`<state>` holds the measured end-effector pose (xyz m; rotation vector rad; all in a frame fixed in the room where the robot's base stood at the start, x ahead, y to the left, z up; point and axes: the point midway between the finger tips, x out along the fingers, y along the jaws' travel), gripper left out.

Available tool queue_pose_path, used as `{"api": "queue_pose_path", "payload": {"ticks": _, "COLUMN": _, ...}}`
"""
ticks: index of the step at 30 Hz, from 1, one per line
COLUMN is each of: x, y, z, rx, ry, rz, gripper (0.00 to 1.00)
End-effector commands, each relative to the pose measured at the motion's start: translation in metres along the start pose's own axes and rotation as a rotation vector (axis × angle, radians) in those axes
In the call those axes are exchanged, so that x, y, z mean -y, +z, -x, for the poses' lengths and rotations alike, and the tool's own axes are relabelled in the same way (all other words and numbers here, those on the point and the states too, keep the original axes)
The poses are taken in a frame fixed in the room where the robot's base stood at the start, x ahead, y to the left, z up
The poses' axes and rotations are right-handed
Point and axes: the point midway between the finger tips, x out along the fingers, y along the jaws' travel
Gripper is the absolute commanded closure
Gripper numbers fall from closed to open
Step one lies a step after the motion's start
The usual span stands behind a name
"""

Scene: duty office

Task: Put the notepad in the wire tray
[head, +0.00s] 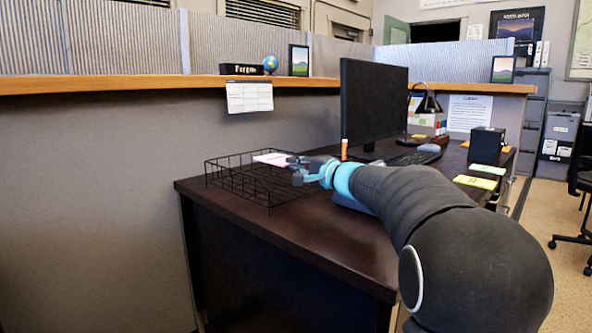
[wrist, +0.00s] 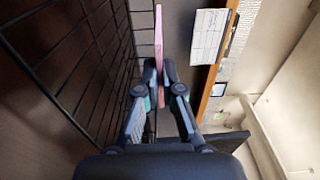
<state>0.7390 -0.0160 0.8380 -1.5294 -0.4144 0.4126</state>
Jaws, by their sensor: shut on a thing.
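The notepad (head: 271,158) is a thin pale pink slab. In the head view it shows over the back part of the black wire tray (head: 238,177), which sits on the desk's left end. My gripper (head: 298,168) is at the tray's right side. In the wrist view the notepad (wrist: 158,45) is seen edge-on between the fingertips of my gripper (wrist: 159,82), which is shut on it. The tray's mesh (wrist: 108,60) fills the left of that view. I cannot tell whether the notepad touches the tray.
A monitor (head: 373,103) stands behind my arm on the dark desk (head: 300,238). A partition ledge (head: 150,82) runs behind the tray. Yellow notes (head: 475,182), a black box (head: 487,144) and a lamp (head: 428,103) are to the right. The desk's front left corner is clear.

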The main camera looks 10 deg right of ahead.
Motion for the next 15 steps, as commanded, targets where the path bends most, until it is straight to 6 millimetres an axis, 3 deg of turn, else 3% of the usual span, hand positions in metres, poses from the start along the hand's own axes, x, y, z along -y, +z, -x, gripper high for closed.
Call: {"api": "queue_pose_path", "payload": {"ticks": 15, "x": -0.01, "y": -0.0004, "z": 0.0004, "rx": 0.0, "ry": -0.001, "rz": 0.002, "gripper": 1.0}}
